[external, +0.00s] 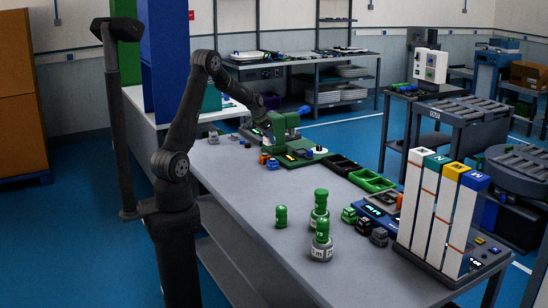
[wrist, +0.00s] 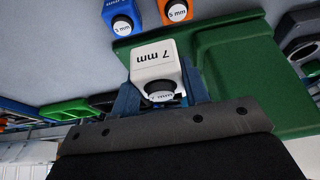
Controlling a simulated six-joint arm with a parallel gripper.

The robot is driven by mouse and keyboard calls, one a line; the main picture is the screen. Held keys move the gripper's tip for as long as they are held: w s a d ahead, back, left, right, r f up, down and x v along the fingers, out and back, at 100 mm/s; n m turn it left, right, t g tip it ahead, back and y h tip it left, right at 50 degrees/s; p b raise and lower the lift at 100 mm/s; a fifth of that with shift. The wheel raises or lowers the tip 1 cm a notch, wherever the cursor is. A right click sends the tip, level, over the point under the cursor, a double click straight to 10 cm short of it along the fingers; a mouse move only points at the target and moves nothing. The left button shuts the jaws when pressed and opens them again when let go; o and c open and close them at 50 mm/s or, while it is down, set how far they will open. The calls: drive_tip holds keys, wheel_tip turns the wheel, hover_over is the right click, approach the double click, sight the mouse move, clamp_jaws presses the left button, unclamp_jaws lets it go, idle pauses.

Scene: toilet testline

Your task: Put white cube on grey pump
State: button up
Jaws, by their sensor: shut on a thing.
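The white cube (wrist: 155,55), marked 7 mm, is between the blue fingers of my gripper (wrist: 160,92) in the wrist view. My gripper is shut on it, over or beside a green board (wrist: 232,60). In the external view my gripper (external: 268,132) is at the far part of the table, by the green fixture, and the white cube is too small to make out.
A blue block (wrist: 120,18) and an orange block (wrist: 176,12) sit close to the white cube. A small green piece (external: 281,216) stands on the table. Black and green trays (external: 371,181) and tall white columns (external: 430,215) line the right side. The near-left tabletop is clear.

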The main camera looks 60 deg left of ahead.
drive_tip(key=s+a+r+n+y, duration=0.1)
drive_tip(key=s+a+r+n, duration=0.15)
drive_tip(key=a, duration=0.85)
drive_tip(key=s+a+r+n+g+y, duration=0.1)
drive_tip(key=s+a+r+n, duration=0.15)
drive_tip(key=a, duration=0.95)
drive_tip(key=s+a+r+n+y, duration=0.15)
drive_tip(key=a+n, duration=0.25)
drive_tip(key=a, duration=0.7)
hover_over(213, 132)
drive_tip(key=f, duration=0.6)
drive_tip(key=shift+w+d+f, duration=0.25)
drive_tip(key=shift+d+f, duration=0.05)
drive_tip(key=shift+d, duration=0.05)
drive_tip(key=shift+s+a+f, duration=0.15)
drive_tip(key=shift+a+f, duration=0.15)
drive_tip(key=shift+a, duration=0.05)
drive_tip(key=shift+f, duration=1.95)
drive_tip(key=shift+f, duration=0.1)
drive_tip(key=o, duration=1)
